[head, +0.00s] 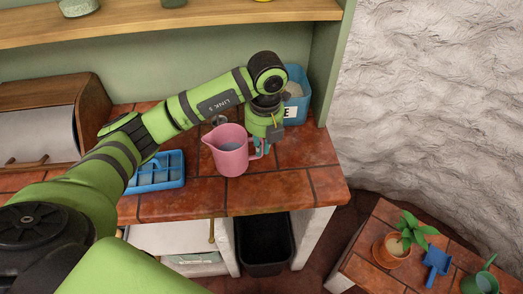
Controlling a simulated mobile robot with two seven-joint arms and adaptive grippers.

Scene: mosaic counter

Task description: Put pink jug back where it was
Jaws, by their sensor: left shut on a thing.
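The pink jug (229,152) is upright on, or just above, the tiled counter (300,180), near its front edge. Its spout points left and its handle is on the right. Something grey shows inside its mouth. My left gripper (262,149) reaches down from above on the jug's right side and is shut on its handle. The fingertips are partly hidden by the handle and jug. I cannot tell whether the jug's base touches the tiles. My right gripper is not in view.
A blue container (297,92) stands behind my gripper in the back right corner. A blue tray (160,172) lies left of the jug. A wooden bread box (50,115) is at the left. A lower tiled surface at right holds a potted plant (393,250) and a blue scoop (437,261).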

